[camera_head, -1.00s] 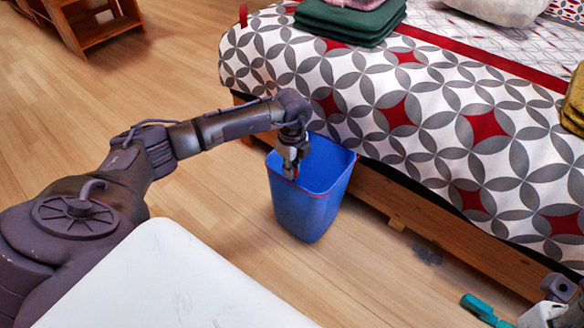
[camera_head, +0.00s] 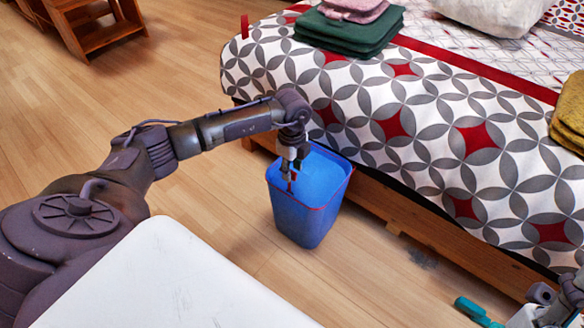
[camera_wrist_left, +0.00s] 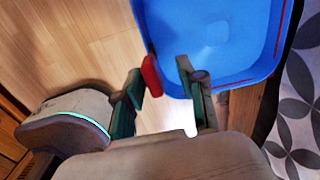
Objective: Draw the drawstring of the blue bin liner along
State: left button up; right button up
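The blue bin (camera_head: 300,217) stands upright on the floor beside the bed, with a blue liner (camera_head: 322,178) inside. The red drawstring (camera_head: 336,200) runs along its rim, and part of it shows in the left wrist view (camera_wrist_left: 278,45). A red tab (camera_wrist_left: 151,76) stands at the rim, between my left fingers and close to the left-hand one. My left gripper (camera_head: 290,183) is over the bin's near left rim. Its fingers (camera_wrist_left: 162,88) are apart, with a gap beside the tab.
The bed (camera_head: 440,125) stands behind and right of the bin, its wooden frame (camera_head: 400,215) close to it. Folded green cloth (camera_head: 348,32) lies on the bed. A white surface (camera_head: 175,280) fills the lower left foreground. The floor left of the bin is clear.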

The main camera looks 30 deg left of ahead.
pick_arm(q)
jog(key=shift+r, duration=0.1)
notch_tip(320, 180, up, 12)
dwell(0.5)
dwell(0.4)
